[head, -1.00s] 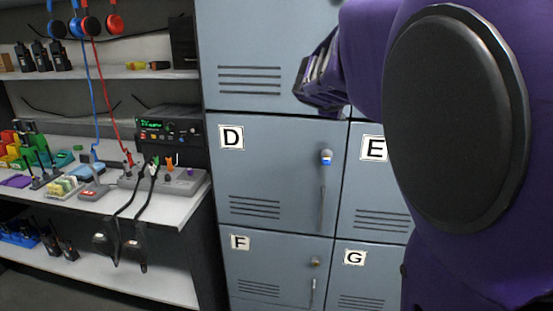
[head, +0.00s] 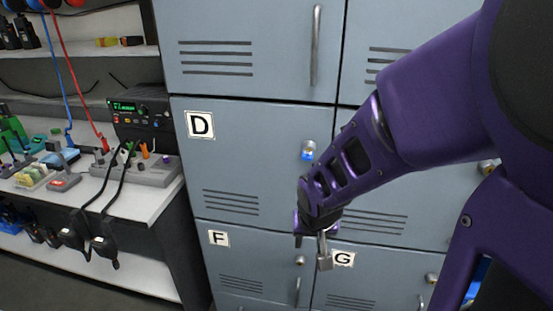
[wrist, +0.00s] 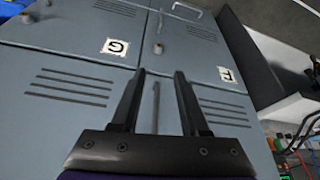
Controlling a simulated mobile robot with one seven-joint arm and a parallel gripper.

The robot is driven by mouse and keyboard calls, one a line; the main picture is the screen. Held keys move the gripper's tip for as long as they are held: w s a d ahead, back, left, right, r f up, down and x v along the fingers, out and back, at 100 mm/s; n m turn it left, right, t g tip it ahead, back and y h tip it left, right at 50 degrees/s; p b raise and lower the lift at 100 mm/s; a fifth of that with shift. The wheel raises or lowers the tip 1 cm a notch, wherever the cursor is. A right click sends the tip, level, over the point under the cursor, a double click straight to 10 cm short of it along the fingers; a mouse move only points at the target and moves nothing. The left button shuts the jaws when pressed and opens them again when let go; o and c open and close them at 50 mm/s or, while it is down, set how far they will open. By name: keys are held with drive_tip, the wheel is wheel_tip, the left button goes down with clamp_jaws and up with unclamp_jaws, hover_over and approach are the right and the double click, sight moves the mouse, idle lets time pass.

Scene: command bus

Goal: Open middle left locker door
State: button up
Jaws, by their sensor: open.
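The middle left locker door, labelled D (head: 245,150), is grey-blue and shut, flush with its neighbours. It has a round silver and blue lock (head: 308,151) near its right edge. In the head view my gripper (head: 311,238) hangs in front of the door's lower right corner and hides its upright bar handle. In the wrist view, turned upside down, that thin handle (wrist: 156,105) lies between the two dark fingers (wrist: 160,74). The fingers are open and spread on either side of it. I cannot tell whether they touch it or how deep they reach.
Door F (head: 245,262) with its own bar handle, door G (head: 370,275) and the upper door (head: 245,50) are shut. Shelves with radios and a cluttered white counter (head: 150,210) stand left of the lockers.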

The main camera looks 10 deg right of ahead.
drive_tip(key=w, duration=0.4)
drive_tip(key=w+d+f, duration=0.1)
drive_tip(key=w, duration=0.3)
drive_tip(key=w+b, duration=0.1)
drive_tip(key=w, duration=0.3)
drive_tip(key=shift+w+d+f, duration=0.15)
drive_tip(key=shift+f, duration=0.1)
drive_tip(key=shift+w+f, duration=0.3)
drive_tip(key=shift+f, duration=0.35)
drive_tip(key=shift+c, duration=0.3)
clamp_jaws()
